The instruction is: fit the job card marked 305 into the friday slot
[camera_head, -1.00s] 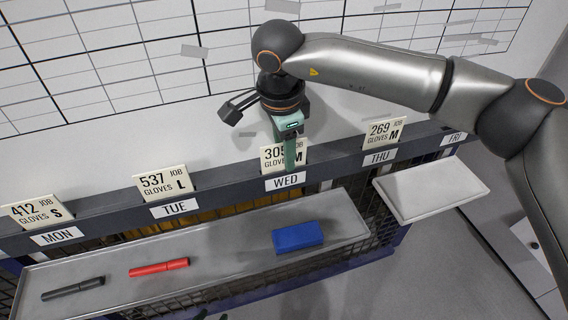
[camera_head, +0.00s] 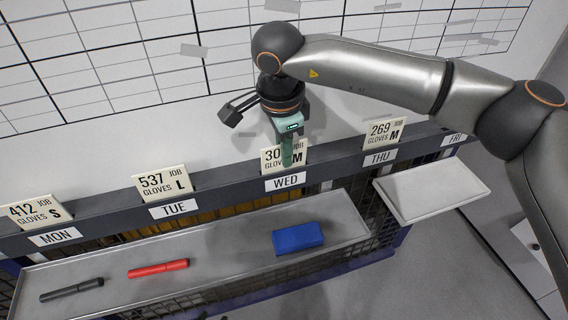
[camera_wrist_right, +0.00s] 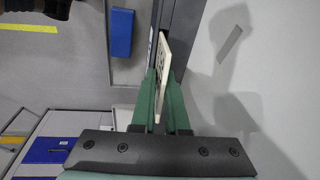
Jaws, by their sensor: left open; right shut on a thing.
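The job card marked 305 (camera_head: 268,158) stands at the WED place of the dark rail, its lower edge at the rail. My right gripper (camera_head: 287,158) is shut on it from above, and a green finger covers part of its print. In the right wrist view the card (camera_wrist_right: 163,62) is edge-on between the green fingers (camera_wrist_right: 163,95). The FRI label (camera_head: 454,138) is at the far right of the rail; my right arm partly covers that area, and I cannot see the friday slot itself. Of my left gripper only small dark tips (camera_head: 205,315) show at the bottom edge.
Cards 412 (camera_head: 35,212), 537 (camera_head: 163,183) and 269 (camera_head: 384,133) stand at MON, TUE and THU. A grey shelf (camera_head: 215,245) below holds a black marker, a red marker and a blue block (camera_head: 298,237). An empty pale tray (camera_head: 432,188) is at right.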

